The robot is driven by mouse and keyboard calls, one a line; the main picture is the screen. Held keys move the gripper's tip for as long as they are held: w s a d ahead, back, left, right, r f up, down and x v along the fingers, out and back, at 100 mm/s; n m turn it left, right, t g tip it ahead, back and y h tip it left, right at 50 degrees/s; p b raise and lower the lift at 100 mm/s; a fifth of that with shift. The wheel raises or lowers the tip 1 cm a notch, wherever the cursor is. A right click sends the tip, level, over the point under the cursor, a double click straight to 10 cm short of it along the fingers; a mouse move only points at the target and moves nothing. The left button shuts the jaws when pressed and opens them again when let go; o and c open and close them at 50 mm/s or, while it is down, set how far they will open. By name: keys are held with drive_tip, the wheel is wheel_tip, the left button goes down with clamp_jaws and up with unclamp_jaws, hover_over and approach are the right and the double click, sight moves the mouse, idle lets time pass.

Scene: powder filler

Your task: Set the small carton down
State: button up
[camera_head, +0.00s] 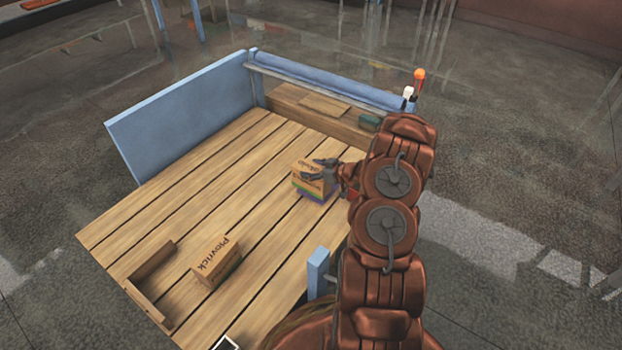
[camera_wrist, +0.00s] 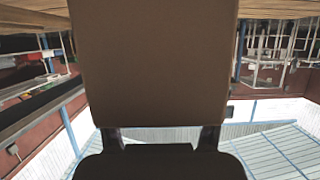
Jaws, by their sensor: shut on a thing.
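The small carton (camera_head: 308,187) is a tan box with dark lettering and a coloured band low on one side. In the head view it is at the right part of the slatted wooden table top (camera_head: 190,185). My gripper (camera_head: 325,170) is shut on it, coming from the right. In the wrist view the carton (camera_wrist: 155,60) is a large brown face filling the middle, with the finger parts dark below it. I cannot tell whether its underside touches the planks.
A second carton (camera_head: 215,262) marked Plovrick stands front left, beside an L-shaped wooden corner ledge (camera_head: 150,278). Blue panels (camera_head: 185,115) edge the back and left. A wooden ledge with a dark green item (camera_head: 370,122) runs along the back. Planks left of the carton are clear.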

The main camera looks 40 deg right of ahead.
drive_tip(key=shift+w+f, duration=0.1)
drive_tip(key=shift+w, duration=0.25)
wheel_tip(320, 180, down, 3)
drive_tip(key=shift+f+b, duration=0.2)
drive_tip(key=shift+b, duration=1)
drive_tip(key=shift+r, duration=0.1)
drive_tip(key=o, duration=1.6)
drive_tip(key=shift+c, duration=0.2)
